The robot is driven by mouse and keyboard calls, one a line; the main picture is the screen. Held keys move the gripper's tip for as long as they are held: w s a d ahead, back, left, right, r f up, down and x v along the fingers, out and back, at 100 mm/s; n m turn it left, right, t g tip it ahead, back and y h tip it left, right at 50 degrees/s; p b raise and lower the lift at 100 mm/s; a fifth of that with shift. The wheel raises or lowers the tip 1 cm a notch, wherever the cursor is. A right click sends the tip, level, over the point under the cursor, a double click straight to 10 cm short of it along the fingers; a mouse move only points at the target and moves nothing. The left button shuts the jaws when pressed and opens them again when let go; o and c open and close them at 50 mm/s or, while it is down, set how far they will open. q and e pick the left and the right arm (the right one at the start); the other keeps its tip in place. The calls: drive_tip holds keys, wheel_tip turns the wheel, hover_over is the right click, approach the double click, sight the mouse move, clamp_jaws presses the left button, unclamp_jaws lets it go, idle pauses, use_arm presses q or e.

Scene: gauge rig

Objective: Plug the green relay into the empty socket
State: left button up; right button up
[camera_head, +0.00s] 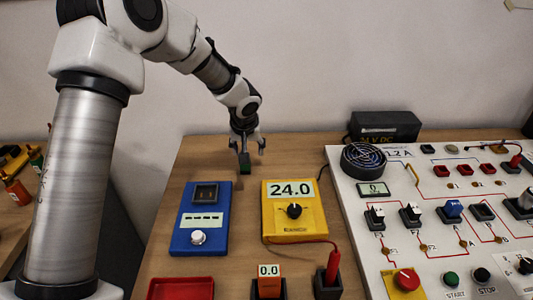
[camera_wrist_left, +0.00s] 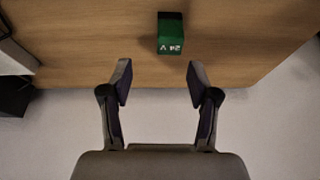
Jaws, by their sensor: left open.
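The green relay (camera_head: 244,163) is a small block near the back edge of the wooden table, behind the blue and yellow boxes. In the left wrist view the relay (camera_wrist_left: 170,33) shows a "24 V" label and lies ahead of the fingertips, slightly right of centre. My left gripper (camera_head: 247,146) is open above it; in the left wrist view its fingers (camera_wrist_left: 160,82) are spread with nothing between them. On the white panel (camera_head: 352,200), a dark socket (camera_head: 483,212) right of the blue-topped relay looks empty. My right gripper is not in view.
A blue tester box (camera_head: 183,240) and a yellow meter (camera_head: 293,222) reading 24.0 stand in front of the relay. A black power supply (camera_head: 384,126) stands at the back. A red tray (camera_head: 180,289) and a red probe (camera_head: 333,262) are at the front.

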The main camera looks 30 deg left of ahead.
sight(245, 166)
use_arm(q)
drive_tip(key=shift+s+a+f+p, duration=0.3)
drive_tip(key=shift+s+f, duration=0.15)
drive_tip(key=shift+f, duration=0.15)
drive_tip(key=shift+s+a+f+p, duration=0.2)
drive_tip(key=shift+s+a+f, duration=0.1)
drive_tip(key=shift+s+f, duration=0.2)
drive_tip(key=f, duration=0.1)
drive_tip(key=w+f, duration=0.2)
drive_tip(key=shift+w+f, duration=0.25)
drive_tip(key=shift+f, duration=0.15)
drive_tip(key=shift+s+a+r, duration=0.15)
drive_tip(key=shift+s+r, duration=0.05)
drive_tip(key=shift+s, duration=0.05)
drive_tip(key=shift+c, duration=0.7)
drive_tip(key=shift+s+r, duration=0.1)
drive_tip(key=c, duration=0.6)
clamp_jaws()
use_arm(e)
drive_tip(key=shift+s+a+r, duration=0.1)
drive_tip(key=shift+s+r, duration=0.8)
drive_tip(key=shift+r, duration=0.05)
